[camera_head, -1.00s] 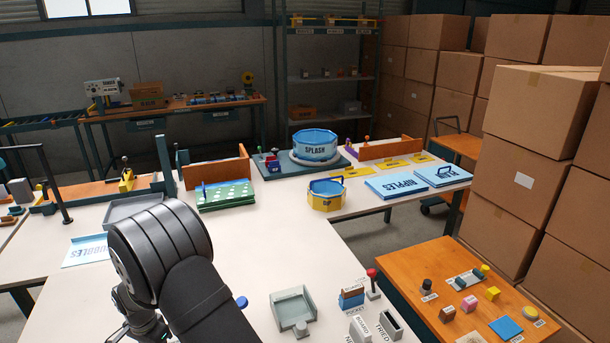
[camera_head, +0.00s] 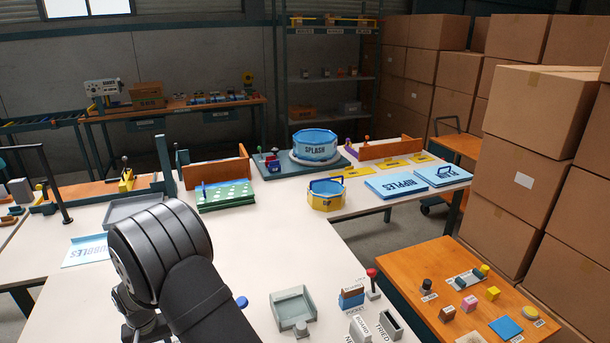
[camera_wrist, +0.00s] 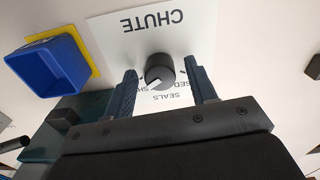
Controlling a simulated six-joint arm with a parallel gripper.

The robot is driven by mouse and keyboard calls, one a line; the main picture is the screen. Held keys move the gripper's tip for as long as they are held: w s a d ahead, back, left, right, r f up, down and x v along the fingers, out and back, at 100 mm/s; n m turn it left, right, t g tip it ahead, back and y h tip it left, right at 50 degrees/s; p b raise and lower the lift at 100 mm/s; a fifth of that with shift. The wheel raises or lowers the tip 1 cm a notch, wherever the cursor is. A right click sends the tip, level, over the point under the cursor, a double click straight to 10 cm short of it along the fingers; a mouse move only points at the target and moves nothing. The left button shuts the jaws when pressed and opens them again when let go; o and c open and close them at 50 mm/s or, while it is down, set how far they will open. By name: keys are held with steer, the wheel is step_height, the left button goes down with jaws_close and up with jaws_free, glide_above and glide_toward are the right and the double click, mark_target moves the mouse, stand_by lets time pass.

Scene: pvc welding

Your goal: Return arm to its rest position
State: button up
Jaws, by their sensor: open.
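In the wrist view my gripper (camera_wrist: 163,90) is open, with its two dark fingers spread apart. A round black knob (camera_wrist: 159,70) with a white mark shows between and beyond the fingertips, in front of a white sign reading CHUTE (camera_wrist: 150,25). I cannot tell how far the knob is from the fingers. In the head view my dark arm (camera_head: 165,255) reaches over the left front of the white table (camera_head: 290,240).
A blue bin (camera_wrist: 50,72) on a yellow base lies left in the wrist view. In the head view, a grey tray (camera_head: 293,308) and a red-topped lever (camera_head: 372,282) stand right of my arm. A yellow tub (camera_head: 326,200) is farther back. The table's middle is clear.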

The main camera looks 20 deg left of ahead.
steer(key=shift+n, duration=0.6)
steer(key=shift+o, duration=0.5)
steer(key=o, duration=1)
steer(key=shift+c, duration=0.2)
step_height(320, 180, up, 9)
steer(key=n, duration=0.6)
steer(key=shift+t, duration=0.3)
steer(key=w+d+r+n+t+h, duration=0.1)
steer(key=w+d+r+n, duration=0.45)
steer(key=r, duration=0.25)
steer(key=w+d+r+n+t+h, duration=0.15)
steer(key=w+d+r+n, duration=0.25)
steer(key=w+r, duration=0.4)
step_height(320, 180, down, 8)
steer(key=d, duration=0.2)
steer(key=shift+w+g, duration=0.15)
steer(key=shift+g, duration=0.3)
